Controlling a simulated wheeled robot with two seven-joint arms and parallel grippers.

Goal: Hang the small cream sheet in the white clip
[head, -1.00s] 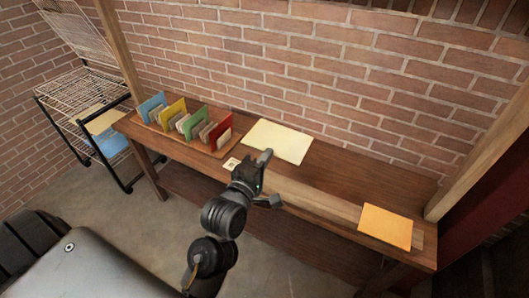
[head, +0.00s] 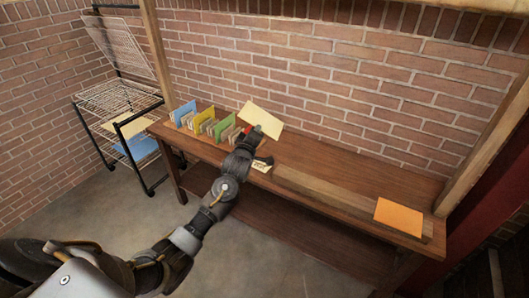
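The cream sheet (head: 262,116) is raised off the bench and tilted, in front of the brick wall at the right end of the folder row. My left gripper (head: 257,130) is at its lower edge and appears shut on it. The fingertips are dark and partly hard to make out. My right gripper is not in view. I see no white clip in this view.
The wooden bench (head: 330,170) runs along the brick wall. A row of coloured folders (head: 205,122) stands at its left. A small printed card (head: 261,167) lies near the front edge. An orange sheet (head: 398,217) lies at the right. A wire rack (head: 120,98) stands at far left.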

